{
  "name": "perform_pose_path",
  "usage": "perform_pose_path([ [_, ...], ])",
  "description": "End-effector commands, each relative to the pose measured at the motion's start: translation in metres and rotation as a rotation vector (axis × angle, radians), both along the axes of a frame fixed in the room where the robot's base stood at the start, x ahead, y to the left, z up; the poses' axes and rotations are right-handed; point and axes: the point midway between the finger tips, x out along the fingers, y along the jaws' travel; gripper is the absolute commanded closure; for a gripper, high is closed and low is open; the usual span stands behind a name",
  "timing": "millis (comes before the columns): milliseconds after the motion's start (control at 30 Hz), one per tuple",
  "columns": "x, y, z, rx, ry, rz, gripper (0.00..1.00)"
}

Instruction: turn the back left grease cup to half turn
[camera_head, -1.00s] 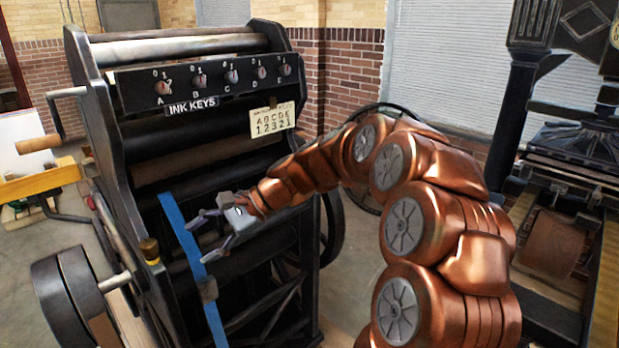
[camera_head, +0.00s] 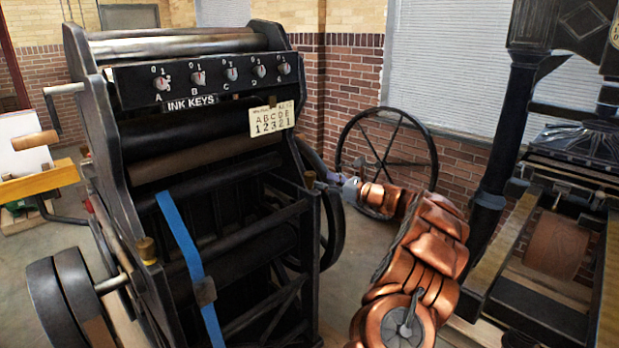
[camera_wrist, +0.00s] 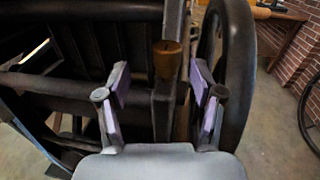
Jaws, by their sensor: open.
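A brass grease cup (camera_head: 309,178) sits on top of the press frame's right-hand corner post in the head view. In the wrist view the same kind of brass cup (camera_wrist: 167,60) stands upright just ahead, between the lines of the fingers, with a slot-like mark on its face. My gripper (camera_wrist: 160,82) is open around empty space; the cup seems just beyond the fingertips. In the head view my gripper (camera_head: 336,181) is beside that post, small and partly blurred into it. Another brass cup (camera_head: 147,250) sits on the near left post. I cannot tell which is called back left.
The black press (camera_head: 215,150) carries a row of ink key knobs (camera_head: 231,75) and a number card (camera_head: 272,118). A dark wheel (camera_wrist: 232,60) stands close right of my fingers. A larger spoked wheel (camera_head: 398,124) is behind my arm. A blue strap (camera_head: 183,240) hangs in front.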

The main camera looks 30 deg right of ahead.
Motion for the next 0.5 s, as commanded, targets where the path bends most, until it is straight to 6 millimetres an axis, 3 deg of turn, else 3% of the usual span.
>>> perform_pose_path([
  [133, 0.003, -0.008, -0.003, 0.014, 0.001, -0.018, 0.33],
  [500, 0.050, 0.011, -0.002, 0.011, 0.002, -0.018, 0.33],
])
